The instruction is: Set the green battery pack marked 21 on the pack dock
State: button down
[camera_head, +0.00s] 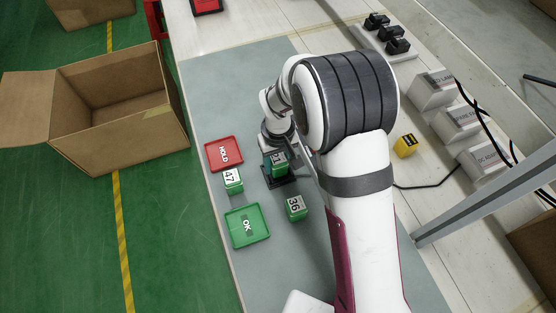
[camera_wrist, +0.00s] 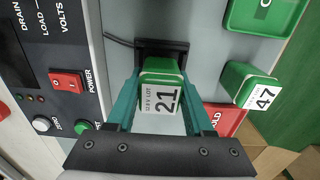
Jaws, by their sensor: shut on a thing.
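The green battery pack marked 21 (camera_head: 279,170) has a white label and is between the teal fingers of my gripper (camera_head: 274,158). The wrist view shows the pack (camera_wrist: 160,96) close up, with the fingers of my gripper (camera_wrist: 160,82) shut on its two sides. The black pack dock (camera_head: 283,181) shows below the pack; in the wrist view the dock (camera_wrist: 163,45) shows just beyond the pack's far end. I cannot tell whether the pack touches the dock.
Green pack 47 (camera_head: 232,181) stands left of the dock, pack 36 (camera_head: 296,209) below it. A red HOLD tray (camera_head: 209,154) and a green OK tray (camera_head: 230,234) lie on the grey mat. In the wrist view, a panel with a red power switch (camera_wrist: 67,83) is at the left.

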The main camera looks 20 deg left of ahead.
jog(key=shift+f, duration=0.45)
jog(key=shift+c, duration=1)
grip_release()
notch_tip(320, 180, up, 16)
jog(key=s+d+r+m, duration=0.2)
jog(key=d+m, duration=0.1)
jog(key=d, duration=0.3)
jog(key=s+d+r+m, duration=0.2)
jog(key=d+r, duration=0.1)
jog(key=d, duration=0.3)
jog(key=s+d+m+y, duration=0.1)
jog(key=s+d+m, duration=0.3)
jog(key=s, duration=0.3)
jog(key=s+d+f+m, duration=0.1)
jog(key=s+d+m, duration=0.4)
jog(key=s, duration=0.3)
jog(key=shift+d+f+m+y, duration=0.15)
jog(key=shift+d+m+y, duration=0.2)
jog(key=shift+d, duration=0.5)
